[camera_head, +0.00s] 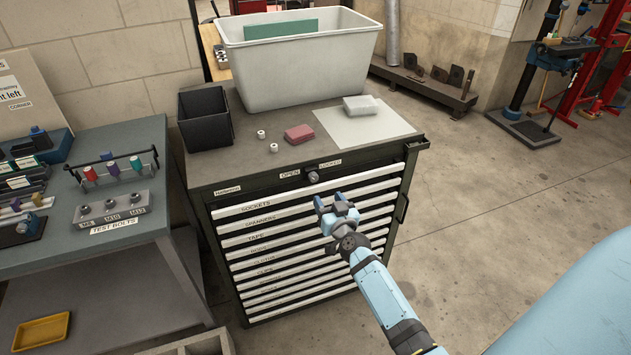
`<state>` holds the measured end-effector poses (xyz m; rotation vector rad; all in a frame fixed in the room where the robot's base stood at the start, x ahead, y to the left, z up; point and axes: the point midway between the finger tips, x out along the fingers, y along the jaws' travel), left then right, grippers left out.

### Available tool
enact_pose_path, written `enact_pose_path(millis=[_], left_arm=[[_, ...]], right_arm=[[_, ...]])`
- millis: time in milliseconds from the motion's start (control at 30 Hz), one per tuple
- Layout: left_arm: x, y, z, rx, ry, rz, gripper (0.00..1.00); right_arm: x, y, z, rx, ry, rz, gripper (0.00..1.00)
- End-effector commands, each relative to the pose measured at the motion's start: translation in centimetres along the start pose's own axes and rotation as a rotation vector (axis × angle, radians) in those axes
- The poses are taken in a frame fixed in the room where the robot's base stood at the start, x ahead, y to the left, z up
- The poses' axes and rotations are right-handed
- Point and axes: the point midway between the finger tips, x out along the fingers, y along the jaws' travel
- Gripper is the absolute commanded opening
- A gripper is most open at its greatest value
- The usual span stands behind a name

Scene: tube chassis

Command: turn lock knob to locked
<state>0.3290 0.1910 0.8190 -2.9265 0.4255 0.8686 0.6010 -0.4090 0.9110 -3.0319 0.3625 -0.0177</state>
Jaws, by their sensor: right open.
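The lock knob (313,177) is a small dark round knob on the top front strip of the tool chest (200,187). An "OPEN" label (290,174) is at its left and a "LOCKED" label (330,163) is above and to its right. The picture is too small to tell which way the knob points. My right gripper (325,203) is open and empty, in front of the upper drawers just below the knob, and appears apart from it. My left gripper is not in view.
On the chest stand a large grey bin (300,72), a black box (205,119), a red block (299,133), a pale block (360,105) and two small white pieces. A workbench (150,185) with test bolts is at left.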

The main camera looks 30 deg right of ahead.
Motion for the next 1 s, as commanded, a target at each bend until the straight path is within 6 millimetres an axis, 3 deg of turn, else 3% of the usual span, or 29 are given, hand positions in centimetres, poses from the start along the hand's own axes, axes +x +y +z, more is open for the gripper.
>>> enact_pose_path(millis=[200,400,600,867,900,1000], left_arm=[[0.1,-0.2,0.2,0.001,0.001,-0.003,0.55],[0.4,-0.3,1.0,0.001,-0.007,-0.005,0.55],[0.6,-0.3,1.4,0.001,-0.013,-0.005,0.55],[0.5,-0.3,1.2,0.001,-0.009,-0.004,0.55],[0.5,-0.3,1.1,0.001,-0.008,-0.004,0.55],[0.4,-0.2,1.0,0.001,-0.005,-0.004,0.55]], right_arm=[[5.0,0.0,-0.1,-0.001,0.001,-0.002,0.55],[8.1,-0.1,0.1,-0.001,0.001,-0.002,0.55],[9.5,0.0,0.1,-0.001,-0.001,-0.002,0.55],[9.6,0.0,0.0,-0.001,-0.001,-0.002,0.55],[9.6,-0.1,0.0,-0.001,-0.001,-0.002,0.52],[9.6,-0.1,0.0,-0.001,-0.001,-0.002,0.29]])
